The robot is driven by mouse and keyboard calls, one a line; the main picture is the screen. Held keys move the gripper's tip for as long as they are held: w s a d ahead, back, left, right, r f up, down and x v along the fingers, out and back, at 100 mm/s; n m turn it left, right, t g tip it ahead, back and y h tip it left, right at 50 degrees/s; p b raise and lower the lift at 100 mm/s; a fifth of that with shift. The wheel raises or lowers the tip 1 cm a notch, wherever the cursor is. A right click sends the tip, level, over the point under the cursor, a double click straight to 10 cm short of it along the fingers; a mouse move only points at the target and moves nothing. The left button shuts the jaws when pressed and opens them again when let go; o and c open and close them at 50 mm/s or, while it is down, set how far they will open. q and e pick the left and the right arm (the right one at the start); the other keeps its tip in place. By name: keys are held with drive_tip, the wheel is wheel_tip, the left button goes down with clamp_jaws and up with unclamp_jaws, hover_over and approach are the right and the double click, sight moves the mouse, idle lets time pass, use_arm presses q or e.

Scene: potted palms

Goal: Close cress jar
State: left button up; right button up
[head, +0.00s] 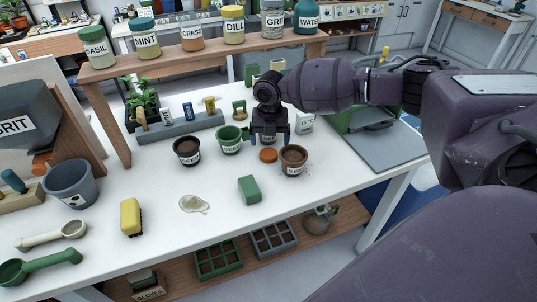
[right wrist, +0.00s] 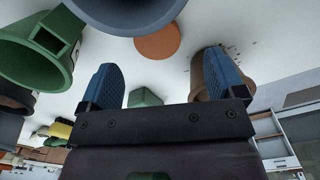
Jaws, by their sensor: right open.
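The cress jar (head: 191,38), with an orange-brown body and a CRESS label, stands upright on the raised wooden shelf; no coloured lid shows on it. A flat orange disc (head: 268,155), like a jar lid, lies on the white table. It also shows in the right wrist view (right wrist: 158,43). My right gripper (head: 270,143) is above the table, just behind the disc in the head view, with its blue fingers apart and nothing between them. In the right wrist view the gripper (right wrist: 162,62) has the disc beyond its fingertips. My left gripper is out of view.
A terracotta pot (head: 294,161) stands right of the disc, a green pot (head: 229,140) and a dark pot (head: 187,151) left. A green block (head: 249,189) lies in front. Several lidded jars, including the dill jar (head: 234,25), share the shelf (head: 160,62).

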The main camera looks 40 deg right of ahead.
sight(269, 152)
drive_tip(key=f, duration=0.3)
drive_tip(key=f+b, duration=0.1)
drive_tip(key=f, duration=0.1)
drive_tip(key=shift+w+d+f, duration=0.1)
drive_tip(key=shift+w+f, duration=0.05)
drive_tip(key=shift+w, duration=0.25)
drive_tip(key=c, duration=1)
wheel_tip(269, 152, up, 10)
drive_tip(key=p, duration=0.1)
